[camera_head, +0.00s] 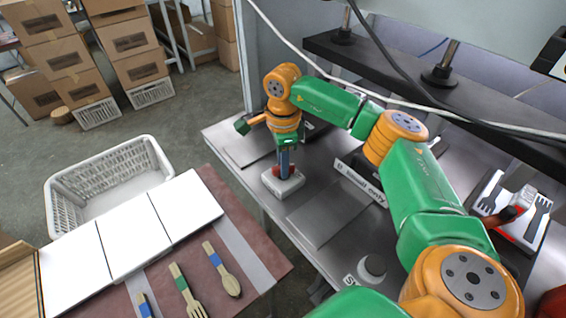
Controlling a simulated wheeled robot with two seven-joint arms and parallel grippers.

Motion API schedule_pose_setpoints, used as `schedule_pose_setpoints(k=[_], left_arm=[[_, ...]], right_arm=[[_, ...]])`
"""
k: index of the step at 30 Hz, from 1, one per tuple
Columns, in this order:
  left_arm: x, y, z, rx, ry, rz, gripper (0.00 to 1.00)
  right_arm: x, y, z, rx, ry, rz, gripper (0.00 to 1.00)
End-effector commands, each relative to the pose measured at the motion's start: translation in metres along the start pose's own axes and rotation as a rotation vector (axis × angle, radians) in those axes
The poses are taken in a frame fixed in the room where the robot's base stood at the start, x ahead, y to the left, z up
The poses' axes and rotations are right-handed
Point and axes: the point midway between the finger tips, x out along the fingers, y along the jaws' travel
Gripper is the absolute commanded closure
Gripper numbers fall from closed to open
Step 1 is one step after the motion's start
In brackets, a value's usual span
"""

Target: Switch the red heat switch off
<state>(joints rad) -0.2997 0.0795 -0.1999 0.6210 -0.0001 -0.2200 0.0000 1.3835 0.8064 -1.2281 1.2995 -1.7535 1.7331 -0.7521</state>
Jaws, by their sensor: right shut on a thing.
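The red heat switch (277,171) shows as small red parts on top of a pale grey box on the steel bench. My right gripper (285,170) points straight down onto it from above, and its narrow fingers are shut on the switch. The fingers hide the middle of the switch, so I cannot tell its on or off position. My left gripper is not in view.
Black press beams (440,100) with a hanging cable stand behind. A label plate (360,180) lies right of the switch. A tray with dark fork shapes (515,212) is at right. Wooden cutlery (222,268), white panels (135,235) and a white basket (108,185) are at left.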

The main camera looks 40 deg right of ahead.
Motion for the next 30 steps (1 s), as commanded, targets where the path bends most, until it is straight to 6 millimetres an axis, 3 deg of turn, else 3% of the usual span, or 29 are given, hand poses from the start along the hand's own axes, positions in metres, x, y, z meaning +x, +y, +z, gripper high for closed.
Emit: schedule_pose_setpoints(k=[30], left_arm=[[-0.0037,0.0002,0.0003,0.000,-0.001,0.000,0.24]], right_arm=[[0.0006,0.0011,0.0001,-0.842,-0.002,0.002,1.00]])
